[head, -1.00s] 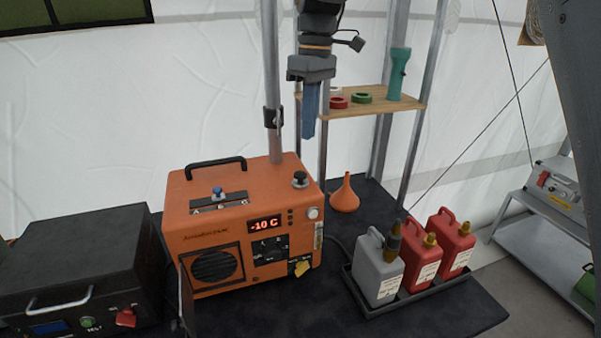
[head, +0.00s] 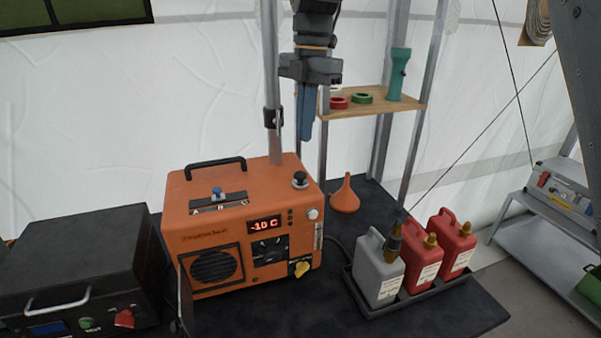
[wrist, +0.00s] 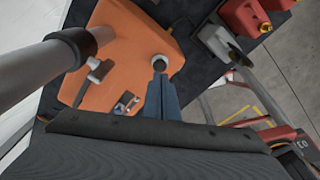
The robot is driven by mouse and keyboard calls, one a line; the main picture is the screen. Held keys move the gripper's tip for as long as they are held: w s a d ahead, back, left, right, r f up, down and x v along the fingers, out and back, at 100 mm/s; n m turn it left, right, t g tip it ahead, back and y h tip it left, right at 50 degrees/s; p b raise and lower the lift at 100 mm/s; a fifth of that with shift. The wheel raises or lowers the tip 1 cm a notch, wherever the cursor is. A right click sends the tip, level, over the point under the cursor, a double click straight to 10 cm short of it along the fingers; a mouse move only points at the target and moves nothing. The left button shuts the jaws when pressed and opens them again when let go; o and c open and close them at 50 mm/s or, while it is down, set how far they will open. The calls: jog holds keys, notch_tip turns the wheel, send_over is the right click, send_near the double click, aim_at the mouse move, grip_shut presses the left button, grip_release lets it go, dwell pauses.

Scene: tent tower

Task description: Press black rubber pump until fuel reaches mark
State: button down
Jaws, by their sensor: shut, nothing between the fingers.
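The black rubber pump (head: 299,179) is a small black knob on the top right of the orange heater unit (head: 215,260). In the wrist view the pump (wrist: 160,64) shows just past my fingertips, and the orange top (wrist: 115,50) lies below. My gripper (head: 306,138) is shut and empty, pointing straight down above the pump with a clear gap. Its blue fingers (wrist: 160,82) also show in the wrist view. A narrow gauge strip (head: 318,237) is on the heater's right front edge; its fuel level is too small to read. The display reads -10 C.
A metal pole (head: 272,90) with a black clamp stands close left of my gripper. A wooden shelf (head: 385,106) holds tape rolls and a teal flashlight. An orange funnel (head: 345,197) and a tray (head: 372,312) of jerrycans stand right; a black case (head: 75,255) stands left.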

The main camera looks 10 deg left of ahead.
aim_at(300, 177)
jog(key=shift+f, duration=0.15)
jog(key=shift+s+a+f+b, duration=0.1)
jog(key=shift+s+f+b, duration=0.05)
jog(key=shift+f+b, duration=1.4)
jog(key=shift+s+a+f+b, duration=0.15)
jog(key=shift+f+b, duration=1)
jog(key=shift+f, duration=0.65)
jog(key=shift+d, duration=0.1)
jog(key=shift+f, duration=0.1)
jog(key=shift+f+b, duration=0.5)
jog(key=shift+f, duration=0.45)
jog(key=shift+w+d+r+p, duration=0.3)
jog(key=shift+w+p, duration=0.1)
jog(key=shift+w, duration=0.15)
jog(key=shift+w+d+r+p, duration=0.3)
jog(key=shift+w+p, duration=0.05)
jog(key=shift+w, duration=0.15)
jog(key=shift+w+d+r, duration=0.1)
jog(key=shift+w+r, duration=0.05)
jog(key=shift+r, duration=0.05)
